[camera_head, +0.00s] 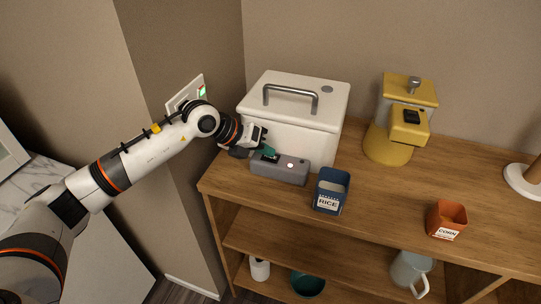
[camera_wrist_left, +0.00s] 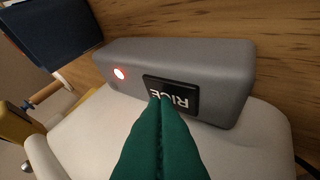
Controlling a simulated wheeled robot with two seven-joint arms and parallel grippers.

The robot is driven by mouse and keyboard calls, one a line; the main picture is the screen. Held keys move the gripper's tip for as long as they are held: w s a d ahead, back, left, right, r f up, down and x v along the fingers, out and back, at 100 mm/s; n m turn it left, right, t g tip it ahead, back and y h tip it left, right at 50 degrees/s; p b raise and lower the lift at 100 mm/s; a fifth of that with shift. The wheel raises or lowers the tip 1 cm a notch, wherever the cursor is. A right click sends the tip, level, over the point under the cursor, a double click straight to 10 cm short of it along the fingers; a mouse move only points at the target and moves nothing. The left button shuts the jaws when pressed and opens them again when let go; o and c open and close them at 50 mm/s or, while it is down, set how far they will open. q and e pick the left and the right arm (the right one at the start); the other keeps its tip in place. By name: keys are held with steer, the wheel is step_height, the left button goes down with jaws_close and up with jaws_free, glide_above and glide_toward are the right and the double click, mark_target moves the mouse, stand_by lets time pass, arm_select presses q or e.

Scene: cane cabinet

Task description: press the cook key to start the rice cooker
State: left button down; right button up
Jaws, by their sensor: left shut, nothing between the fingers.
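The white rice cooker (camera_head: 296,105) stands on the wooden cabinet with its lid down and a metal handle on top. A grey control panel (camera_head: 280,172) juts out at its front foot; it also shows in the left wrist view (camera_wrist_left: 215,65). The panel carries a black key (camera_wrist_left: 172,93) marked RICE and a round white light with a red rim (camera_wrist_left: 120,73). My left gripper (camera_head: 268,153) is shut and empty, its green fingertips (camera_wrist_left: 161,101) over the near edge of the black key. I cannot tell whether they touch it. My right gripper is out of view.
A blue RICE container (camera_head: 330,191) stands just right of the panel. A yellow appliance (camera_head: 390,140) and an orange CORN container (camera_head: 447,219) stand farther right. A wall socket plate with a green light (camera_head: 201,91) is behind my left arm.

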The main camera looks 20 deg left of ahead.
mark_target(265, 158)
arm_select(q)
steer(key=shift+r+p, duration=0.4)
steer(key=shift+r, duration=0.35)
steer(key=shift+r+p, duration=1.7)
steer(key=shift+r, duration=0.85)
steer(key=shift+f, duration=0.1)
